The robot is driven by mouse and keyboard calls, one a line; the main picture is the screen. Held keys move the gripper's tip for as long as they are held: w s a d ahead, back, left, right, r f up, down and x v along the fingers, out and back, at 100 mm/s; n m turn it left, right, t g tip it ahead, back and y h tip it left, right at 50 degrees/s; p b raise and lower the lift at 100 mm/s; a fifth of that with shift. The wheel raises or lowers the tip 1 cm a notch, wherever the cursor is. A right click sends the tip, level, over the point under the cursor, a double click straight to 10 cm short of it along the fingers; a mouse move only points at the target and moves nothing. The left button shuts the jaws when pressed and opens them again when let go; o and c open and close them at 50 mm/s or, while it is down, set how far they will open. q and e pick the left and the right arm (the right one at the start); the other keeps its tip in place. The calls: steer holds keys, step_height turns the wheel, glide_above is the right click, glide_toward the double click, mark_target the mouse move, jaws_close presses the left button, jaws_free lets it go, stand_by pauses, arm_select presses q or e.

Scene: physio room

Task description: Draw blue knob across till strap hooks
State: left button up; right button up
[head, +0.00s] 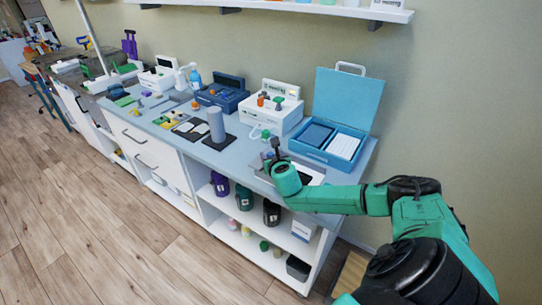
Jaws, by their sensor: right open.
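I cannot make out a blue knob or a strap for certain; such parts are too small here or hidden behind my arm. My right gripper (272,152) is dark, small in view and open, with nothing seen in it. It is over the near right part of the counter (235,155), left of an open blue case (344,105). Under and beside my right wrist lies a dark grey flat item with a white panel (313,174), partly covered by the arm. My left gripper is out of view.
A white device with orange and green knobs (272,108) and a dark blue box (220,93) stand along the wall. A grey cylinder (216,125) stands upright left of my gripper. A shelf (300,8) hangs above. The floor is clear.

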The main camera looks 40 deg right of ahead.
jaws_close()
stand_by(1.4)
